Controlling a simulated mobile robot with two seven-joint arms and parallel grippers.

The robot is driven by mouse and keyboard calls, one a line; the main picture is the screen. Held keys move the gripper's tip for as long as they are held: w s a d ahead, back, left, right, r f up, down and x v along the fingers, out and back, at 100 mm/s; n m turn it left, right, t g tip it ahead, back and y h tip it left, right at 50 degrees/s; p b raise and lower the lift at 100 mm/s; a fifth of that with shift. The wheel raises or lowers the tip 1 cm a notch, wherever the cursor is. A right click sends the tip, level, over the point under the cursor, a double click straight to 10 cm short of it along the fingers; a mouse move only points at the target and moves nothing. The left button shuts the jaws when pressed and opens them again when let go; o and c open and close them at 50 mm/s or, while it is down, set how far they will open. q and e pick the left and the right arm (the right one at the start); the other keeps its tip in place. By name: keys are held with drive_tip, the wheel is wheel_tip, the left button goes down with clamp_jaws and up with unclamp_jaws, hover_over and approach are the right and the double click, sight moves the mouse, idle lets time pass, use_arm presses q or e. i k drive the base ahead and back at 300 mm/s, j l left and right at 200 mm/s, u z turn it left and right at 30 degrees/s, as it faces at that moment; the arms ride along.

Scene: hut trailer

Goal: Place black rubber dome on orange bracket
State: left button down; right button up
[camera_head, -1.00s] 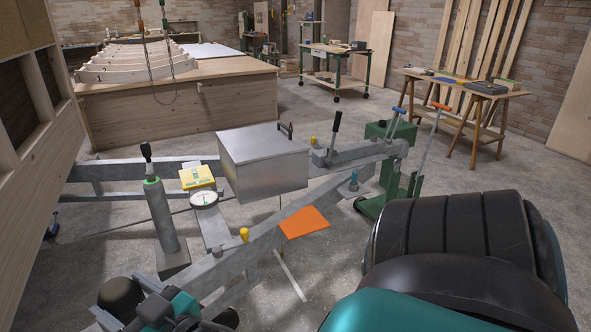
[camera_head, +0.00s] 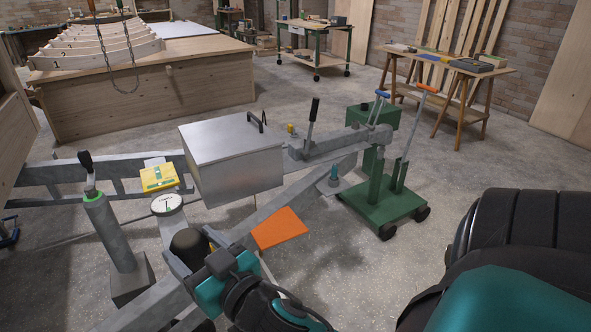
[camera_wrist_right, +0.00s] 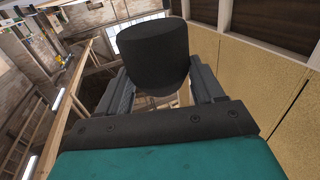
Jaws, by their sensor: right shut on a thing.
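The black rubber dome (camera_head: 188,244) is held by my right gripper (camera_head: 205,257), low in the head view. In the right wrist view the dome (camera_wrist_right: 154,55) sits between the two fingers of my right gripper (camera_wrist_right: 155,85), which is shut on it. The orange bracket (camera_head: 280,229) is a flat plate on the grey trailer frame (camera_head: 300,194). In the head view the dome is left of the bracket and slightly lower, apart from it. My left gripper is not in view.
A metal box (camera_head: 234,160) stands on the frame behind the bracket. A round white gauge (camera_head: 167,204) and a yellow case (camera_head: 158,177) lie to the left. A grey post with a black handle (camera_head: 112,228) stands further left. A green trolley (camera_head: 383,201) stands at the right.

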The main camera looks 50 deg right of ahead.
sight(276, 227)
drive_tip(key=i+l, duration=0.15)
drive_tip(key=l, duration=0.2)
drive_tip(key=i+l+z, duration=0.1)
drive_tip(key=l, duration=0.25)
drive_tip(key=i+l+z, duration=0.1)
drive_tip(key=i+l, duration=0.2)
